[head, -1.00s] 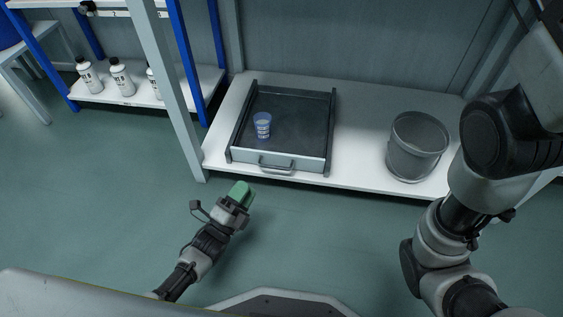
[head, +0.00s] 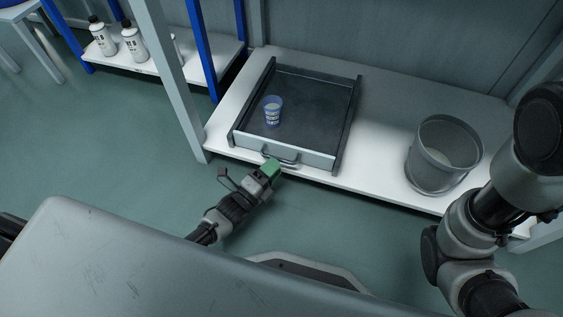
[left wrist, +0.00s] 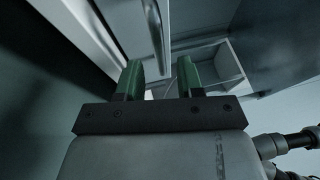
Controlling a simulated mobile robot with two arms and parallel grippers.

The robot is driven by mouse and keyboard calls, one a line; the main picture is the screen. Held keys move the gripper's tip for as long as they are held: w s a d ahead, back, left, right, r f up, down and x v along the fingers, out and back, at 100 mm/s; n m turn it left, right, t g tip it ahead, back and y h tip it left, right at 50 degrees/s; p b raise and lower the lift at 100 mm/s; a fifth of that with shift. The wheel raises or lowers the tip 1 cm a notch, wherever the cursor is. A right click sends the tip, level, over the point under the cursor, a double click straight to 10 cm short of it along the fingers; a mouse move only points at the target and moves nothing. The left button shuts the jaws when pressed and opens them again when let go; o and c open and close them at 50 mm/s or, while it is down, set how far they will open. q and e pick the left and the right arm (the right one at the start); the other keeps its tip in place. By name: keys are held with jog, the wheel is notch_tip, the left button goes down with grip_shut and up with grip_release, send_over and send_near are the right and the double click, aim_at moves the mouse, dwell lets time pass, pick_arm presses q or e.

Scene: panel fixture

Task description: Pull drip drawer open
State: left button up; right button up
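The drip drawer (head: 316,158) is a shallow dark tray with a pale grey front panel, lying between dark side rails on the white shelf. Its bar handle (head: 290,161) is on the front panel. My left gripper (head: 273,167) has green fingers and is just in front of the handle, partly overlapping it in the head view. In the left wrist view, the two green fingers (left wrist: 161,72) are apart with nothing between them. The handle bar (left wrist: 155,28) shows just beyond the fingertips there. My right arm is at the right of the head view; its gripper is out of frame.
A blue-marked cup (head: 272,111) stands inside the drawer. A grey bucket (head: 441,158) stands on the white shelf (head: 385,120) to the right. A grey upright post (head: 170,75) is at the shelf's left. White bottles (head: 134,42) stand on the rack behind it.

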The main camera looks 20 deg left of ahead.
aim_at(281, 159)
pick_arm(q)
jog(key=shift+b+x, duration=0.55)
jog(key=shift+x, duration=1.25)
grip_shut()
